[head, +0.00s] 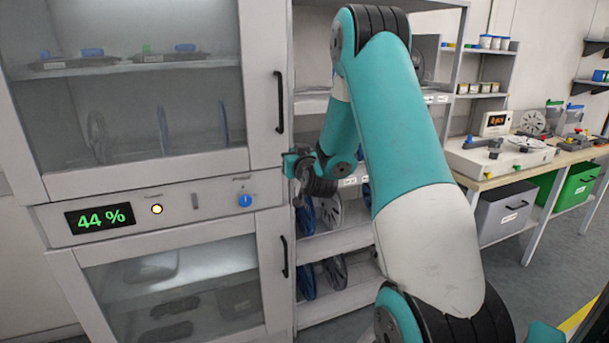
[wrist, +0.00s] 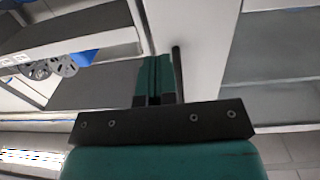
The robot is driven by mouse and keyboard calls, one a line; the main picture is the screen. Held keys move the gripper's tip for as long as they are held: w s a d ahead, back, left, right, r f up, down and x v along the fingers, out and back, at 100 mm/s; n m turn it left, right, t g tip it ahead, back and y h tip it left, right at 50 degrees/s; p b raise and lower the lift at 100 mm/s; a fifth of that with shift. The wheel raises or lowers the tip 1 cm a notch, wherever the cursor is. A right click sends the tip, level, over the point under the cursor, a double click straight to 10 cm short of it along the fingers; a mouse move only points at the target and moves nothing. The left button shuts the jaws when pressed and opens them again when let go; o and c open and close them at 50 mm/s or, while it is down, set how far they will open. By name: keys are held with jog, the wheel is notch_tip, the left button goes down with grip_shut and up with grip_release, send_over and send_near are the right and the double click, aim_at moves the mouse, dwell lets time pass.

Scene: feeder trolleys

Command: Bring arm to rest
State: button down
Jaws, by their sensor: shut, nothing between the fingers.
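My teal and white arm (head: 400,130) is raised and bent across the middle of the head view. My gripper (head: 292,163) hangs beside the right edge of the cabinet, near the height of its display panel. In the wrist view my gripper (wrist: 153,85) is shut, with its teal fingers together and nothing between them. It points toward a pale cabinet edge with a dark bar handle. Whether the fingertips touch the cabinet cannot be told.
The cabinet (head: 265,190) with glass doors and a 44 % display stands close on the left. A shelf rack (head: 340,238) with spools stands behind my arm. A workbench (head: 500,172) with bins below stands at the right. Grey floor is free at the lower right.

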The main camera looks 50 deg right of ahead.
jog(key=shift+d+b+v, duration=0.15)
jog(key=shift+b+v, duration=0.6)
jog(key=shift+v, duration=0.65)
jog(key=shift+d+b+v, duration=0.15)
jog(key=shift+b+v, duration=0.55)
jog(key=shift+v, duration=0.7)
jog(key=shift+s, duration=0.15)
jog(key=s+a+n+g+y, duration=0.15)
jog(key=a+n+y, duration=0.35)
jog(key=a, duration=0.9)
jog(key=a+n+g+y, duration=0.25)
jog(key=a+y, duration=0.45)
jog(key=a, duration=0.8)
jog(key=s+a+n+g, duration=0.2)
jog(key=s+a+g, duration=0.3)
jog(key=s, duration=0.7)
jog(key=s+a+n+g, duration=0.3)
jog(key=s+a+g, duration=0.3)
jog(key=s, duration=0.5)
jog(key=shift+s+a+f+g+y, duration=0.3)
jog(key=shift+s+a+f+y, duration=0.1)
jog(key=shift+a+f, duration=0.1)
